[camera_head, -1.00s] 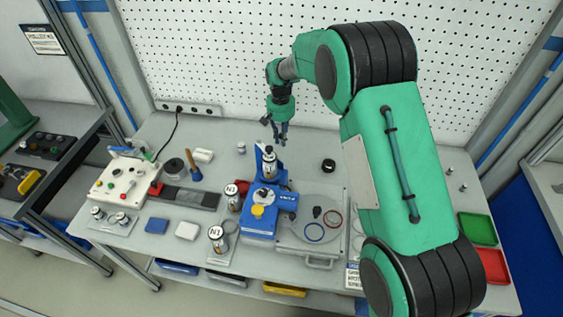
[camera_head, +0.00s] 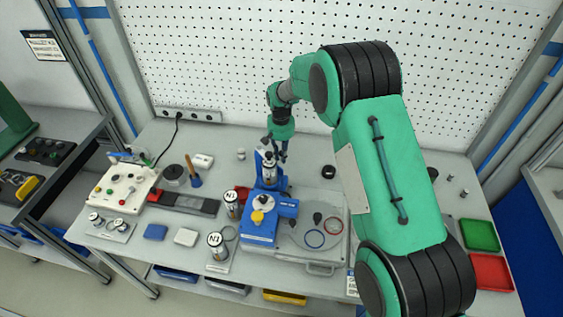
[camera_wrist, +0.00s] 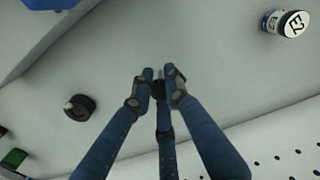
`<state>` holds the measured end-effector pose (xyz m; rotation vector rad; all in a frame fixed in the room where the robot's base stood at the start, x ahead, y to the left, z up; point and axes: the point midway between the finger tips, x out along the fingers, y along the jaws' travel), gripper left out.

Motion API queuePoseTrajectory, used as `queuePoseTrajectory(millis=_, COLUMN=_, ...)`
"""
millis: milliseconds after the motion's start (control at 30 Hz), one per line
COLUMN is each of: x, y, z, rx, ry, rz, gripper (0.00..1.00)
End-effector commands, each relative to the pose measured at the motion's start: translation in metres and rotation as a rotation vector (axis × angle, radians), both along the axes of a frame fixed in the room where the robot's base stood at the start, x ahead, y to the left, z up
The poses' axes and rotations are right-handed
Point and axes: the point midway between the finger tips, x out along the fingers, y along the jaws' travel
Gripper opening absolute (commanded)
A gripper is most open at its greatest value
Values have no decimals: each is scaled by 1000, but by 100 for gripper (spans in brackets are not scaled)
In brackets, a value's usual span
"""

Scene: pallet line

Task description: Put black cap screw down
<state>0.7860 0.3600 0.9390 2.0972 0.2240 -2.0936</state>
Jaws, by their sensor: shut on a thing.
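My gripper (camera_head: 277,154) is above the table, just behind the upright part of the blue fixture (camera_head: 259,231) in the head view. The wrist view shows its fingertips (camera_wrist: 159,83) closed together around a small dark piece with a lighter tip, which I take to be the black cap screw (camera_wrist: 158,88). The fingers hide most of it. Bare grey table lies beneath the fingertips. I cannot tell whether the screw touches the table.
A black round part (camera_head: 328,171) lies right of my gripper; it also shows in the wrist view (camera_wrist: 80,107). A small labelled cylinder (camera_wrist: 287,22) stands on the other side. The pegboard (camera_head: 230,70) rises behind. Green (camera_head: 480,235) and red (camera_head: 492,271) trays sit far right.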

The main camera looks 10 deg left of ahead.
Motion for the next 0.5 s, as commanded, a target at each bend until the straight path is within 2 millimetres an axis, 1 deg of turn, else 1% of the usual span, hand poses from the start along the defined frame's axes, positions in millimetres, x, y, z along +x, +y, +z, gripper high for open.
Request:
queuePoseTrajectory(millis=333, x=-1, y=0, z=-33, rx=0, ry=2, rz=0, gripper=0)
queuePoseTrajectory(millis=500, x=0, y=0, z=-38, rx=0, ry=1, rz=0, gripper=0)
